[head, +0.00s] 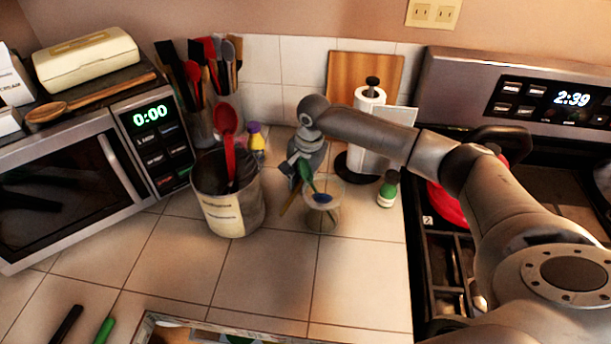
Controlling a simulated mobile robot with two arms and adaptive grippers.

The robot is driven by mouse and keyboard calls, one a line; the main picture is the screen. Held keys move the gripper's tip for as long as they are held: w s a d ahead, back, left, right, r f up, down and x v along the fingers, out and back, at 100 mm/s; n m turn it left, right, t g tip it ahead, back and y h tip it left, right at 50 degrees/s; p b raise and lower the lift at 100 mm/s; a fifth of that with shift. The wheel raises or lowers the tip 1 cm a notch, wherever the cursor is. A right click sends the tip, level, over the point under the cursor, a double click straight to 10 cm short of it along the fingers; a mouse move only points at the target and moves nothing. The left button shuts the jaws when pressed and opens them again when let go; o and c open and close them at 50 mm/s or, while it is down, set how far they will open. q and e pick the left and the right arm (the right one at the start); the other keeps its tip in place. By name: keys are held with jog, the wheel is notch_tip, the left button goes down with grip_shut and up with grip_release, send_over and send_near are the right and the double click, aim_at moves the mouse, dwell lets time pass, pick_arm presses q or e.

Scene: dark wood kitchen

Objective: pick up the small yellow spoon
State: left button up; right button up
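My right arm reaches in from the right, over the counter. My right gripper (297,175) points down just left of a small clear glass (322,217). Its fingers are small and partly hidden, so I cannot tell if they are open or shut. A thin yellowish strip (290,203) shows just below the gripper, left of the glass. It may be the small yellow spoon, but I cannot make out its shape or whether it is held. My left gripper is not in view.
A metal bucket (228,205) with a red ladle (226,120) stands left of the gripper. A paper towel holder (366,135) and a green-capped bottle (387,189) stand to its right. A microwave (75,180) is at left, a stove (530,85) at right. The front tiles are mostly clear.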

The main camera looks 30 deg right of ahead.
grip_shut()
jog(key=shift+f, duration=0.1)
